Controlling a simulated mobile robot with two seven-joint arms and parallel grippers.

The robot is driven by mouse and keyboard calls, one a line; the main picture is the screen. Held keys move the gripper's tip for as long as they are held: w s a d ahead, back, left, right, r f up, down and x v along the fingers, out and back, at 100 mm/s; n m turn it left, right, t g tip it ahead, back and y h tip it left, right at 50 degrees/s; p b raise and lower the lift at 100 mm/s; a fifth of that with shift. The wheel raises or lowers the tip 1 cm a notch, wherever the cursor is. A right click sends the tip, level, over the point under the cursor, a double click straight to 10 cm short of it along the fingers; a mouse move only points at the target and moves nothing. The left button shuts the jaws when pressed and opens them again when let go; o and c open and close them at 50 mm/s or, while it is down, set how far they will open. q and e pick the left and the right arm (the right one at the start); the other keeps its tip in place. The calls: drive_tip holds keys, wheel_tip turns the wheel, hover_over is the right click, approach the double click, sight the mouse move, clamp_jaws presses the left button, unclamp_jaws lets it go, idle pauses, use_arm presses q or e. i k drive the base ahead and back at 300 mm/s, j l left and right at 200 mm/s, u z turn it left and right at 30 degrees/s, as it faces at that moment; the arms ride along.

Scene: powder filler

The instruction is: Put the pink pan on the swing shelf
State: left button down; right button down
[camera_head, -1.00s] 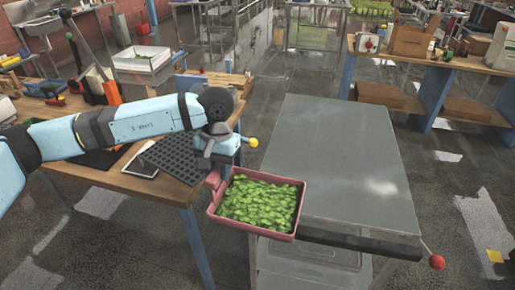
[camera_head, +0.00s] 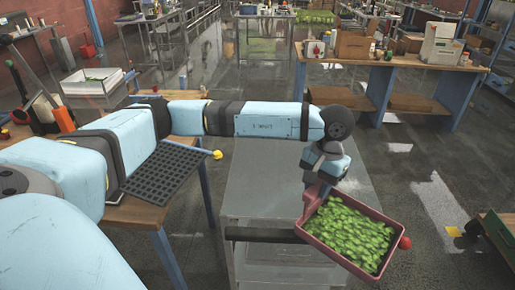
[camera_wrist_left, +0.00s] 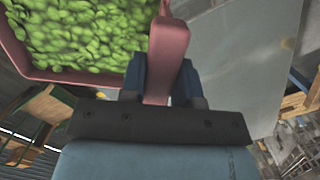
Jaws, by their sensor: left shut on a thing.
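The pink pan (camera_head: 322,247) is full of green leaf-like pieces and hangs at the right front of the grey metal shelf, partly over its top. My left gripper (camera_head: 316,192) is shut on the pan's handle. In the left wrist view the pink handle (camera_wrist_left: 168,45) runs between the two fingers (camera_wrist_left: 160,85), and the pan (camera_wrist_left: 85,76) is at the upper left. The swing shelf seems to be the flat grey top (camera_head: 262,185), with a red knob (camera_head: 405,243) close by the pan's right side. Whether the pan touches the shelf I cannot tell. My right gripper is out of view.
A wooden table with a black perforated mat (camera_head: 165,180) stands at left, with a yellow knob (camera_head: 217,155) near its right edge. A wooden bench (camera_head: 425,71) with boxes stands at the back right. A low cart (camera_head: 497,235) is at the right edge.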

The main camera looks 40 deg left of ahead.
sight(148, 165)
drive_tip(key=k+j+z, duration=0.1)
drive_tip(key=z, duration=0.35)
drive_tip(key=k+j+z, duration=0.1)
drive_tip(key=z, duration=0.3)
drive_tip(key=k+j+z, duration=0.1)
drive_tip(key=z, duration=0.35)
drive_tip(key=k+u, duration=0.15)
drive_tip(key=k, duration=0.3)
drive_tip(key=k+j+u, duration=0.15)
drive_tip(key=k, duration=0.25)
drive_tip(key=k+u, duration=0.2)
drive_tip(key=u, duration=0.25)
drive_tip(key=k+u, duration=0.15)
drive_tip(key=u, duration=0.25)
drive_tip(key=k+u, duration=0.2)
drive_tip(key=u, duration=0.25)
